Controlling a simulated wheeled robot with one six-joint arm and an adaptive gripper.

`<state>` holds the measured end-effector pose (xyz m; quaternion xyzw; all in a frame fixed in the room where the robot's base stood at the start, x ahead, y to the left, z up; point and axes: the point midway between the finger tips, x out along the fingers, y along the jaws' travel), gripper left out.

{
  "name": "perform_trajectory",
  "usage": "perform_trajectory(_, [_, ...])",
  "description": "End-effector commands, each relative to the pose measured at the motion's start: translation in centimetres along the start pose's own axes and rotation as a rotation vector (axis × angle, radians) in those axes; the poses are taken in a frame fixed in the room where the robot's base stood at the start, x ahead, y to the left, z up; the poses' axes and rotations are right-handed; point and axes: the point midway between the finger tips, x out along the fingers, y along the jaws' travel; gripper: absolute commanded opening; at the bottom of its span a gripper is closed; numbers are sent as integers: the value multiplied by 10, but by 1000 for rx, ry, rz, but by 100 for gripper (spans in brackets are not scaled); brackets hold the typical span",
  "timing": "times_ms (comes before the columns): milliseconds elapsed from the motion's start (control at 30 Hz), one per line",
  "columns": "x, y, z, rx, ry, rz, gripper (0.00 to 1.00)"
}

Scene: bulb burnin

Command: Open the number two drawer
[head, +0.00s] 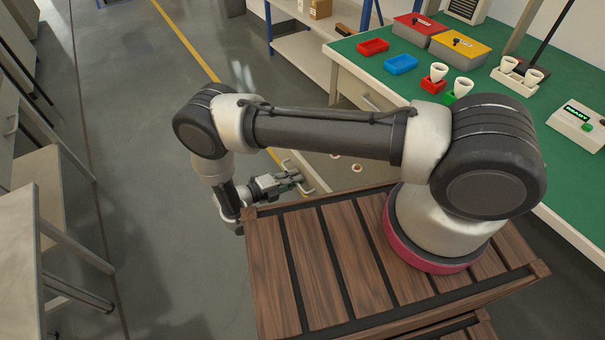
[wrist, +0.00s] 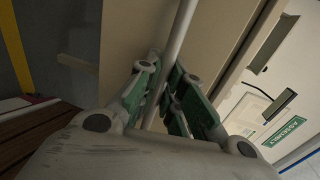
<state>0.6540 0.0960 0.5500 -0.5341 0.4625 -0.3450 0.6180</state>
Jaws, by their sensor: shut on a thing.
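My gripper (head: 298,179) is low in front of the green-topped bench, at the metal bar handle of a lower drawer. In the wrist view its green-padded fingers (wrist: 160,98) are shut around the bar handle (wrist: 182,32), one on each side. A beige drawer front (wrist: 130,40) is close behind the handle. In the head view the lower drawer seems to stand out from the bench, with small round pieces (head: 357,167) showing inside. No drawer number is readable, and my arm hides part of the drawer.
Another drawer handle (head: 372,103) sits higher, under the green bench top (head: 490,115). Red and blue trays, bulb-like white cups and a READY box (head: 578,124) stand on top. Grey floor (head: 150,200) is open to the left, with cabinets (head: 15,240) at the far left.

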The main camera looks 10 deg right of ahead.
Motion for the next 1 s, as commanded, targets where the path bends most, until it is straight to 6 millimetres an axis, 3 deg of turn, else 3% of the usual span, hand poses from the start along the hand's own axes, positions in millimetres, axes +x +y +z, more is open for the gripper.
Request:
perform_trajectory(467, [-6, 2, 1, 0, -2, 2, 0])
perform_trajectory(500, [-6, 2, 1, 0, -2, 2, 13])
perform_trajectory(600, [-6, 2, 1, 0, -2, 2, 31])
perform_trajectory(1000, [-12, 1, 1, 1, -2, 0, 31])
